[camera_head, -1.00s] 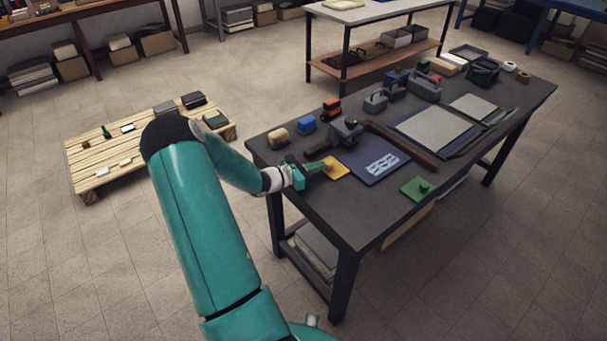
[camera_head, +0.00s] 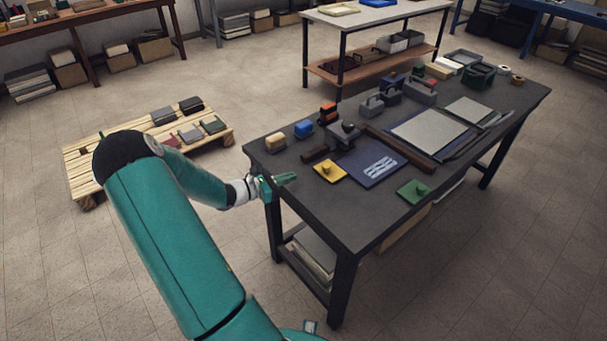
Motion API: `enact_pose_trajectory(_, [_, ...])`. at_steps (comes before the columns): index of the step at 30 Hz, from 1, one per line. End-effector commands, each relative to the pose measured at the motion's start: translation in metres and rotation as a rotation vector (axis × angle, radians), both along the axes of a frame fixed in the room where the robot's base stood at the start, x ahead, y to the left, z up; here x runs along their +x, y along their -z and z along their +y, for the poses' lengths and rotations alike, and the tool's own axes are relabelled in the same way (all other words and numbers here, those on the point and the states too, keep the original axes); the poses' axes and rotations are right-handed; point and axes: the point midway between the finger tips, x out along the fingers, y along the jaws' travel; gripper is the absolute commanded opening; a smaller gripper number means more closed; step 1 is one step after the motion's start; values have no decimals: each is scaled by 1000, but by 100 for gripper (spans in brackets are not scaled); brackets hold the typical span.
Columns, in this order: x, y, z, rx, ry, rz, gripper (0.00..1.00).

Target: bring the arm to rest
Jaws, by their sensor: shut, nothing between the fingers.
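My gripper (camera_head: 288,179) is shut and empty. It is at the near left edge of the dark table (camera_head: 345,222), with its fingers pointing right. A yellow plate with a knob (camera_head: 330,171) lies on the table to the right of the fingertips, apart from them. My arm reaches in from the bottom of the view, bent at a black elbow joint, and hides part of the pallet behind it.
On the table lie a blue panel with a white pattern (camera_head: 372,164), a green plate with a knob (camera_head: 413,191), blocks and grey tool holders (camera_head: 419,92). A wooden pallet (camera_head: 80,160) with several dark items stands on the floor at left.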

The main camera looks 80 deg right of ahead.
Motion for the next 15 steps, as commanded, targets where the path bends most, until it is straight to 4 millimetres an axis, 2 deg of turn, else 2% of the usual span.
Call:
enact_pose_trajectory(1, [9,-1,6,0,-3,0,0])
enact_pose_trajectory(6, [26,-4,20,1,-1,1,0])
enact_pose_trajectory(15, [30,-5,24,1,1,1,0])
